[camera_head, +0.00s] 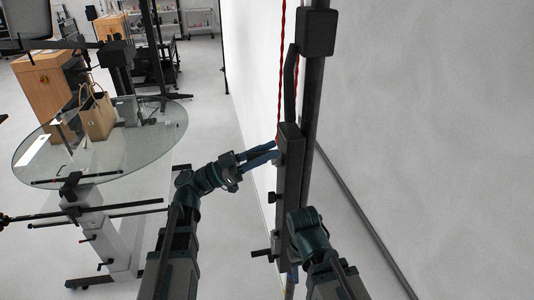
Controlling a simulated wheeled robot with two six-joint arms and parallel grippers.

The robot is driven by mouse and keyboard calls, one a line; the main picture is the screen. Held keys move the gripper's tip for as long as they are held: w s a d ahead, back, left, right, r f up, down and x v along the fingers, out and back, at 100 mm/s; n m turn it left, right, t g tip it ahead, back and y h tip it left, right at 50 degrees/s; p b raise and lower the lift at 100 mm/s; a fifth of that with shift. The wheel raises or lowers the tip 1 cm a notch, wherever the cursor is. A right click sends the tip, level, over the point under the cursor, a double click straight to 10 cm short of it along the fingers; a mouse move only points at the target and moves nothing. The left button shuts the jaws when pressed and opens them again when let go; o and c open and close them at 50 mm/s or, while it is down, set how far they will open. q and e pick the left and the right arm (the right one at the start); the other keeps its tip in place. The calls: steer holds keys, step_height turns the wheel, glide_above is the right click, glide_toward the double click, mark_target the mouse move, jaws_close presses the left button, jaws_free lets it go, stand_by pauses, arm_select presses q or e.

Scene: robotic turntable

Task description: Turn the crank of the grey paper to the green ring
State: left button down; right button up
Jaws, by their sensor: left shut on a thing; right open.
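A grey paper backdrop (430,120) fills the right side, behind a dark upright pole. A red chain (281,75) hangs along the left of the pole and runs down to my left gripper (272,152). My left gripper points right, and its blue fingers are shut on the red chain beside a dark vertical bar. My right gripper (305,224) is lower, close to the bar's right side. It is open, but its fingertips are hard to make out. I cannot make out a green ring.
The dark vertical bar (289,185) stands between my grippers, with a dark knob (261,253) sticking out low on its left. A round glass turntable (150,150) at left carries a tan bag (97,115). Wooden cabinets stand farther back. Floor between turntable and backdrop is clear.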

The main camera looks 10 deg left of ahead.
arm_select(q)
steer(key=w+a+f+n+t+y, duration=0.2)
steer(key=w+n+t, duration=0.1)
steer(key=w+n, duration=0.3)
steer(key=w+a+f+n+t+y, duration=0.1)
steer(key=w+a+n+t+y, duration=0.1)
steer(key=w+n, duration=0.5)
steer(key=n+t+b, duration=0.1)
steer(key=n, duration=0.1)
steer(key=shift+w+a+f+n+y, duration=0.2)
steer(key=shift+f+n+y, duration=0.15)
steer(key=shift+n+y, duration=0.05)
stand_by(0.8)
steer(key=c, duration=0.7)
jaws_free()
